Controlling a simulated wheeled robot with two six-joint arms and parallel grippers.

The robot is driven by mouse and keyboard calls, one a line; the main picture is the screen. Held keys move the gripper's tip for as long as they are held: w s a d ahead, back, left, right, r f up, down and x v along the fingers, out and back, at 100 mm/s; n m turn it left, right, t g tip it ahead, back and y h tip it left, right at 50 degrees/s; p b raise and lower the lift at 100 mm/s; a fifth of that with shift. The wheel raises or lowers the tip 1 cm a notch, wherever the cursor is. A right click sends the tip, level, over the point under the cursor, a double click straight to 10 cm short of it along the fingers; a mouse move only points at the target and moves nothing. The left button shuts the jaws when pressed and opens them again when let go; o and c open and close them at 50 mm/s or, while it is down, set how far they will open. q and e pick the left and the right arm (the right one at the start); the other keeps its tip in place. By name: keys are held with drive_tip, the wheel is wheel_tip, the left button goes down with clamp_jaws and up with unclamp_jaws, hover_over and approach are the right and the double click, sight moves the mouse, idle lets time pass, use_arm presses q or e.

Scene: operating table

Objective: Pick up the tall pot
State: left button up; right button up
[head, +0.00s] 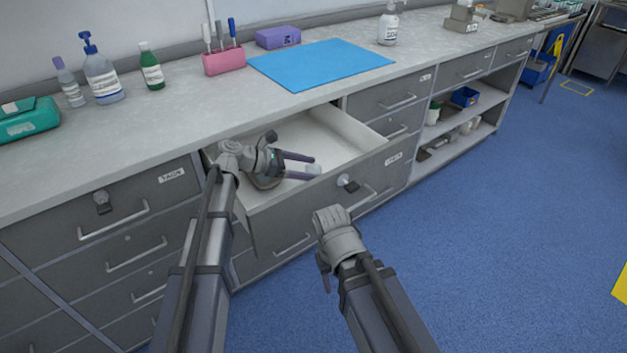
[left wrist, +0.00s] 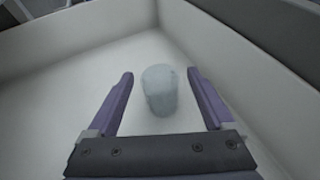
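The tall pot (left wrist: 160,92) is a pale, translucent grey-blue cylinder standing in the open white drawer. In the head view the pot (head: 314,169) shows as a small pale shape at the fingertips of my left gripper (head: 308,167). In the left wrist view my left gripper (left wrist: 160,76) is open, with one purple finger on each side of the pot. Gaps show between the pot and both fingers.
The open drawer (head: 362,130) has raised white walls around the left gripper. Above it, the grey counter (head: 200,115) holds a blue mat (head: 320,64), a pink holder (head: 224,62), a purple box (head: 278,37) and several bottles.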

use_arm(q)
clamp_jaws()
idle(0.5)
drive_tip(key=shift+r, duration=0.15)
wheel_tip(320, 180, up, 10)
drive_tip(key=p, duration=1)
